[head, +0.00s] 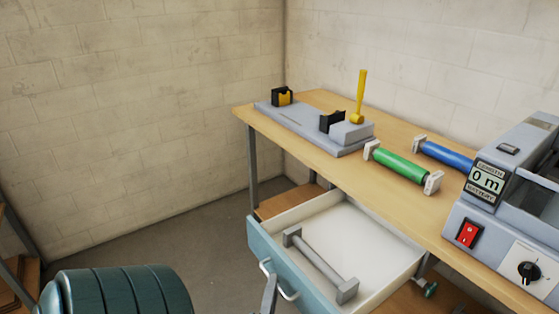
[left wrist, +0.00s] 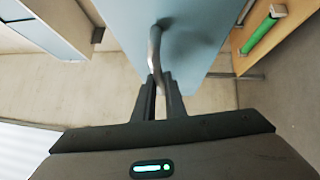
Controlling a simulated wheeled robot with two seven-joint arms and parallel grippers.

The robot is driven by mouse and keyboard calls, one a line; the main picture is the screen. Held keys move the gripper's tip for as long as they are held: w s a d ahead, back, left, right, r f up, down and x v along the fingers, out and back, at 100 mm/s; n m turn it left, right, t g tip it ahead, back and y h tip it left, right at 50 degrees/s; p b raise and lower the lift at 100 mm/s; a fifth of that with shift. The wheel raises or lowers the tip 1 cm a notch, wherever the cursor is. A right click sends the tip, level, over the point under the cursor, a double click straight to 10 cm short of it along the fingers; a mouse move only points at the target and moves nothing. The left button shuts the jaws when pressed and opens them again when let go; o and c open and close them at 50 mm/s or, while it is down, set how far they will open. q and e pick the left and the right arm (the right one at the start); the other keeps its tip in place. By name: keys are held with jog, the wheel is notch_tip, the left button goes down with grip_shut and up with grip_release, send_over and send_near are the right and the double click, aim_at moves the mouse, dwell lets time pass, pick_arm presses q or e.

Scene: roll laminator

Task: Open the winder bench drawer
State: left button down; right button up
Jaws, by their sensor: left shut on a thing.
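The winder bench drawer stands pulled out from under the wooden bench (head: 325,150). Its blue-grey front (head: 257,243) faces left and its white inside shows. A grey bar with end blocks (head: 318,262) lies in it. The bar handle (head: 288,294) is on the drawer front; it also shows in the left wrist view (left wrist: 154,42). My left gripper (head: 269,292) is at the handle, partly cut off by the bottom edge. In the left wrist view its fingers (left wrist: 158,85) are shut on the handle's near end. My right gripper is out of view.
On the bench are a grey winder base with a yellow-handled tool (head: 361,95), a green roller (head: 401,164), a blue roller (head: 445,154) and a grey machine with a red switch (head: 467,234). Open floor (head: 200,245) lies left of the drawer.

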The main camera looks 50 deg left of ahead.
pick_arm(q)
jog(key=shift+f, duration=0.1)
jog(key=c, duration=1.8)
grip_release()
jog(key=shift+d, duration=0.1)
jog(key=b+v, duration=0.4)
jog(key=v, duration=1.3)
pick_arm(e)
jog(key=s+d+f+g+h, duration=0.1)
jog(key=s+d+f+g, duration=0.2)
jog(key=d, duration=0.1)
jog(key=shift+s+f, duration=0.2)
pick_arm(q)
jog(key=shift+s+d, duration=0.1)
jog(key=shift+s, duration=0.05)
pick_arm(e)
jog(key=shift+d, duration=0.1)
